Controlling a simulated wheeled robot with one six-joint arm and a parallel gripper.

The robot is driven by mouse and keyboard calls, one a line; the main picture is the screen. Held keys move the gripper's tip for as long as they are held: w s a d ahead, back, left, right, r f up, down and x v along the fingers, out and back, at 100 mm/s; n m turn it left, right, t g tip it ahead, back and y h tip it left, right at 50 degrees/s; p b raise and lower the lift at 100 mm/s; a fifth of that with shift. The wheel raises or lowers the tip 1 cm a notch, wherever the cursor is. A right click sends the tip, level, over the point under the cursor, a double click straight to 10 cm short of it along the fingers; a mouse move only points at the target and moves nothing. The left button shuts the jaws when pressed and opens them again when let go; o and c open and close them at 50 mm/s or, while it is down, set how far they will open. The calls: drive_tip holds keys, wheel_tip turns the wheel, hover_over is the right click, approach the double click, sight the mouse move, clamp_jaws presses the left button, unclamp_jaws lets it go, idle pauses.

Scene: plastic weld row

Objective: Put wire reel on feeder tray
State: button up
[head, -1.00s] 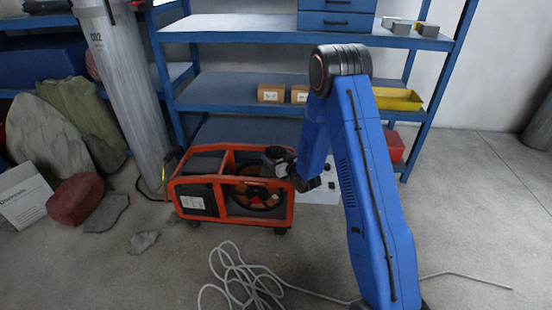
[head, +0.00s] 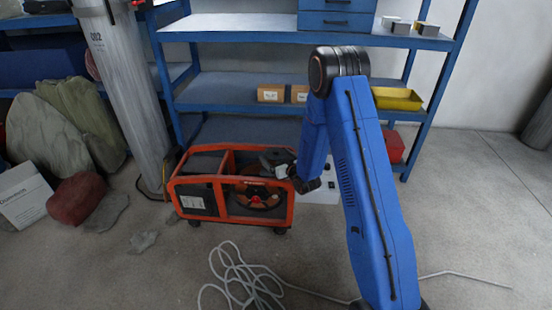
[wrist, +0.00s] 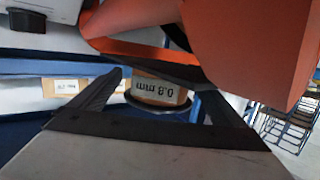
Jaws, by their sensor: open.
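In the wrist view the wire reel (wrist: 160,90) is a brown drum with a dark flange and an upside-down "0.8 mm" label. My gripper (wrist: 159,80) is open, with one finger on each side of the reel in that picture and gaps showing between. I cannot tell how far beyond the fingertips the reel lies. In the head view my gripper (head: 272,162) hangs over the right half of an orange-framed cart (head: 222,218). A dark round part (head: 240,203) with a red hub shows inside the frame. I cannot tell whether it is the feeder tray.
An orange frame part (wrist: 250,40) is very close in the wrist view. A blue shelf (head: 235,90) with small boxes and a yellow bin (head: 398,99) stands behind. A grey column (head: 125,85) is left of the cart. A loose white cable (head: 240,280) lies on the floor.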

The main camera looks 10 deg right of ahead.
drive_tip(key=v, duration=1.2)
drive_tip(key=s+d+r+m+g+h, duration=0.1)
drive_tip(key=s+d+r+g+h, duration=0.15)
drive_tip(key=s+r, duration=0.6)
drive_tip(key=s+d+r+m+g+h, duration=0.1)
drive_tip(key=s+d+r+g+h, duration=0.3)
drive_tip(key=r, duration=0.8)
drive_tip(key=s+a+r+g, duration=0.1)
drive_tip(key=s+r, duration=0.1)
drive_tip(key=s, duration=0.9)
drive_tip(key=s+a+r+g+y, duration=0.1)
drive_tip(key=s+r, duration=0.2)
drive_tip(key=s, duration=0.8)
drive_tip(key=s+a+r+m+g+y, duration=0.1)
drive_tip(key=s+r+g, duration=0.1)
drive_tip(key=s, duration=0.9)
drive_tip(key=shift+r, duration=0.25)
drive_tip(key=shift+w, duration=0.1)
